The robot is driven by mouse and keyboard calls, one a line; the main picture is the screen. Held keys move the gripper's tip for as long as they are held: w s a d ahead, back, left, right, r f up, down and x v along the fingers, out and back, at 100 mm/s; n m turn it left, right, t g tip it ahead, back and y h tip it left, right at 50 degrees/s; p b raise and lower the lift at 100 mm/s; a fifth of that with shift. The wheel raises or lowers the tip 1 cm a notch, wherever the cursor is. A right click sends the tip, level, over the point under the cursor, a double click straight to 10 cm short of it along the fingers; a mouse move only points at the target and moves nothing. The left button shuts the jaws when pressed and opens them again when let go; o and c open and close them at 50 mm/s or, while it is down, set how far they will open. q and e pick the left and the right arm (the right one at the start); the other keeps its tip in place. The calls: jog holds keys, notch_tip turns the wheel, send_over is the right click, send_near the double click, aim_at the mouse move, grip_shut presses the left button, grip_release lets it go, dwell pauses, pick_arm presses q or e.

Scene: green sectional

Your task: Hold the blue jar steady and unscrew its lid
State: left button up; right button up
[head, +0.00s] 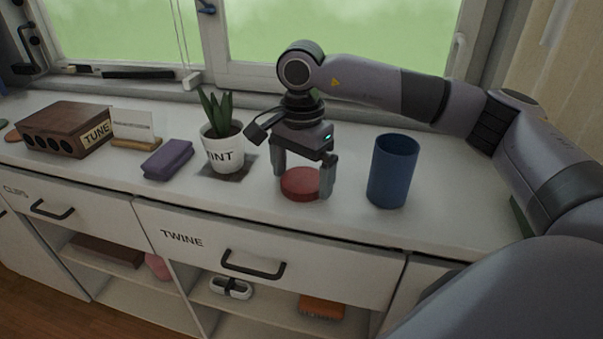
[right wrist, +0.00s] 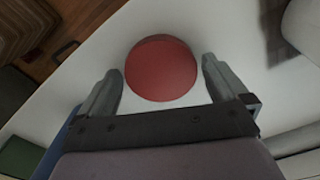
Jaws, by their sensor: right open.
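The blue jar (head: 393,172) stands upright on the white counter, with its top open and no lid on it. A round red lid (head: 299,183) lies flat on the counter to the left of the jar. My right gripper (head: 303,183) is over the lid, pointing down, with its fingers open on either side of it. In the right wrist view the lid (right wrist: 161,69) lies just beyond and between the spread fingertips (right wrist: 160,75), with gaps on both sides. A sliver of blue shows at the left edge there. My left gripper is in neither view.
A potted plant (head: 222,151) stands on a dark mat left of my right gripper. Further left are a purple folded cloth (head: 167,159), a card holder (head: 134,130) and a brown box (head: 66,130). The drawers (head: 255,262) below are shut. Counter in front of the lid is clear.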

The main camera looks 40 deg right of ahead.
aim_at(302, 180)
notch_tip(302, 180, up, 12)
jog(key=shift+f, duration=0.15)
